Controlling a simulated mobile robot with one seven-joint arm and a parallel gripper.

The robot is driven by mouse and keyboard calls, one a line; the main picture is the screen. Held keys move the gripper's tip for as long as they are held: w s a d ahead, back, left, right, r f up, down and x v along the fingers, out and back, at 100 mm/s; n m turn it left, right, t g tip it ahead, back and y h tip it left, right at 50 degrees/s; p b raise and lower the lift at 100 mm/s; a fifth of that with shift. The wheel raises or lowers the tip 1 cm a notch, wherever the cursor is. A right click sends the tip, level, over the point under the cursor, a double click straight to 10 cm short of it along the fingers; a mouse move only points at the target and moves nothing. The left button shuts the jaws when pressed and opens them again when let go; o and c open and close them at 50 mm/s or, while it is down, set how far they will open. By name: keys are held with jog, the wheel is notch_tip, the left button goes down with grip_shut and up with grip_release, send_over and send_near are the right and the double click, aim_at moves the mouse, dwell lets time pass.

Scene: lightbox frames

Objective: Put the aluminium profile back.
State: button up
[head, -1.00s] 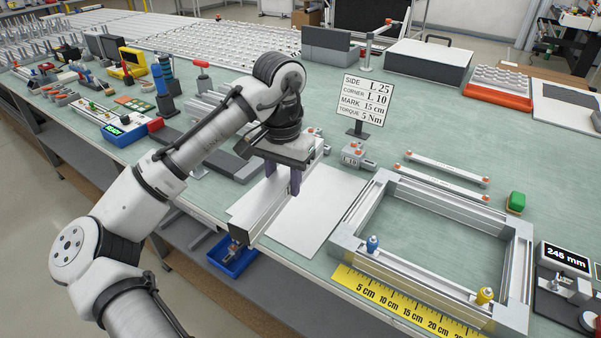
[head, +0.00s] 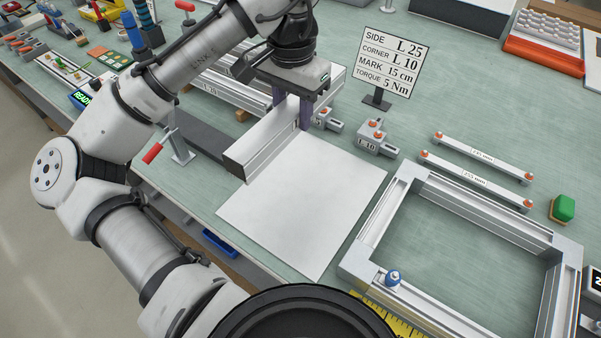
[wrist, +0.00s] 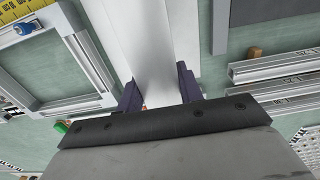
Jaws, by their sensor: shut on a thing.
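My gripper (head: 291,115) is shut on a silver aluminium profile (head: 262,145) above the bench, with its dark purple fingers on both sides of it. The profile runs from lower left to upper right, beside the upper left edge of a white sheet (head: 305,205). In the wrist view the profile (wrist: 152,35) lies between the fingers (wrist: 158,90). Whether it touches the bench I cannot tell. Other profiles (head: 228,92) lie behind the gripper, one with a label; they also show in the wrist view (wrist: 285,68).
An assembled profile frame (head: 480,208) stands at right, with a blue-topped piece (head: 393,278) on it. Grey corner blocks (head: 375,138), a sign (head: 391,62) and two labelled bars (head: 475,180) stand near it. A red-handled clamp (head: 178,148) is left of the profile.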

aim_at(295, 186)
notch_tip(295, 186, down, 18)
jog(key=shift+f+p, duration=0.1)
jog(key=shift+p, duration=0.6)
jog(key=o, duration=1.1)
jog(key=shift+o, duration=0.2)
